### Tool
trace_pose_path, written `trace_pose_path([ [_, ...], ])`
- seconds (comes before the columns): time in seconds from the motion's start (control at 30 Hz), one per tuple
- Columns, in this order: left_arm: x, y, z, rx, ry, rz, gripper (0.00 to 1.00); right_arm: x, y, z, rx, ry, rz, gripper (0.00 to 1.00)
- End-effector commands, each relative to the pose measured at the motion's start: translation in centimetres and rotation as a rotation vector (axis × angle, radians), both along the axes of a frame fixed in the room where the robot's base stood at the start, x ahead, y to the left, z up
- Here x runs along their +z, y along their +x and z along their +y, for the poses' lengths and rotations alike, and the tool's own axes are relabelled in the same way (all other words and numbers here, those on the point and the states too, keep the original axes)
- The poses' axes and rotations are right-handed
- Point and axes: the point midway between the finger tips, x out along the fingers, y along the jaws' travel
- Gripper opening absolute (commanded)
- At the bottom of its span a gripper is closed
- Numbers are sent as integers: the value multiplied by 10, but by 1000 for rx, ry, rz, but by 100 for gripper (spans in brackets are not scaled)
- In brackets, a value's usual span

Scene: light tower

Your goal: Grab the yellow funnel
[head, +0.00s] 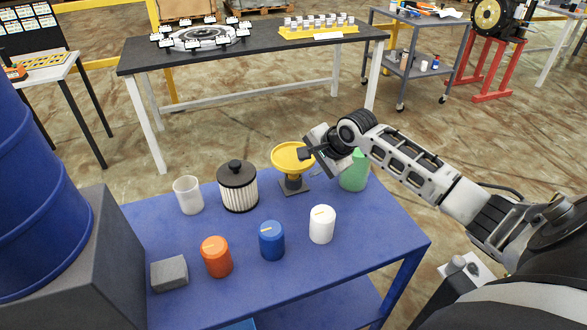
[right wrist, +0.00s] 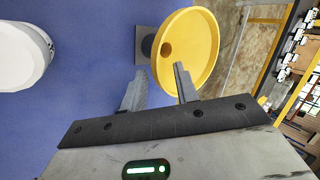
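The yellow funnel (head: 292,155) sits upright on a dark stand (head: 293,184) at the back of the blue table (head: 340,270). My right gripper (head: 306,150) is at the funnel's right rim. In the right wrist view, the open fingers (right wrist: 156,82) point at the funnel (right wrist: 197,45). One finger overlaps the bowl's near edge and the other is outside it, over the table. I cannot tell whether either finger touches the rim. My left gripper is not in view.
A green container (head: 354,172) stands close to the right gripper, partly hidden. Orange (head: 216,257), blue (head: 271,241) and white (head: 322,225) jars and a grey block (head: 169,274) are in front.

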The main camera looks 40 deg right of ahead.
Motion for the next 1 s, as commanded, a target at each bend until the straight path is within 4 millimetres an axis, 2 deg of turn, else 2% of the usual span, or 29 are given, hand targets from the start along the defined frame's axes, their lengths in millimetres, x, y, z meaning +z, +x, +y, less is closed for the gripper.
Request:
trace_pose_path([
  [0.3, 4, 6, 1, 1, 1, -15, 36, -34, 25, 7, -1, 1, 0, 31],
  [0.57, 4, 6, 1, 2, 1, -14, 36, -37, 26, 7, 0, -1, 0, 31],
  [0.67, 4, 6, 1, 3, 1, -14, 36, -37, 26, 7, -1, -1, 0, 6],
  [0.7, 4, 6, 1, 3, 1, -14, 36, -37, 26, 7, -1, -1, 1, 0],
  [1.0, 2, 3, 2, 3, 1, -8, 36, -37, 26, 7, -1, -1, 2, 0],
])
